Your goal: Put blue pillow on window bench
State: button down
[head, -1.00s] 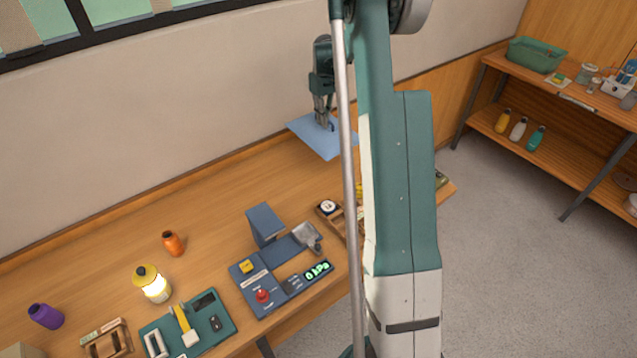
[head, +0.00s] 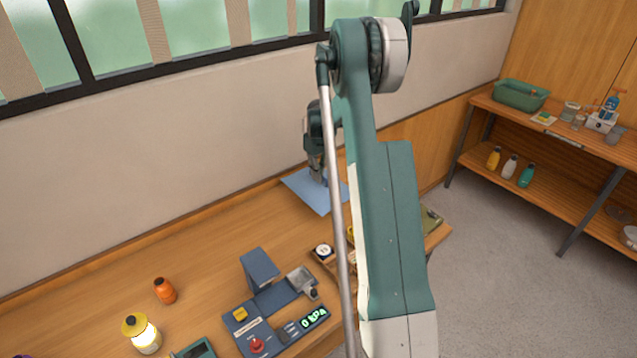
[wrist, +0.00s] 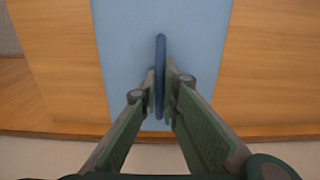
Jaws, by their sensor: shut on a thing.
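The blue pillow (head: 322,200) is a flat, light blue square pad at the back of the wooden bench (head: 205,245), close to the wall under the windows. I cannot tell whether it touches the bench top. My gripper (wrist: 160,88) is shut on a thin, darker blue upright strip (wrist: 160,55) over the middle of the pad, which looks like part of it. In the wrist view the pad (wrist: 120,45) spreads beyond both fingers with wood on either side. In the head view my arm partly hides the pad's right side.
A blue device (head: 262,330) with a lit display and a raised block (head: 260,268) stand nearer on the bench. A shelf (head: 545,140) stands at right. Bench left of the pad is clear.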

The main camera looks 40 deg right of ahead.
jog(key=shift+f, duration=1.8)
jog(key=shift+f, duration=0.15)
jog(key=c, duration=2.6)
grip_release()
notch_tip(320, 180, up, 12)
jog(key=shift+r, duration=0.15)
jog(key=shift+a, duration=0.1)
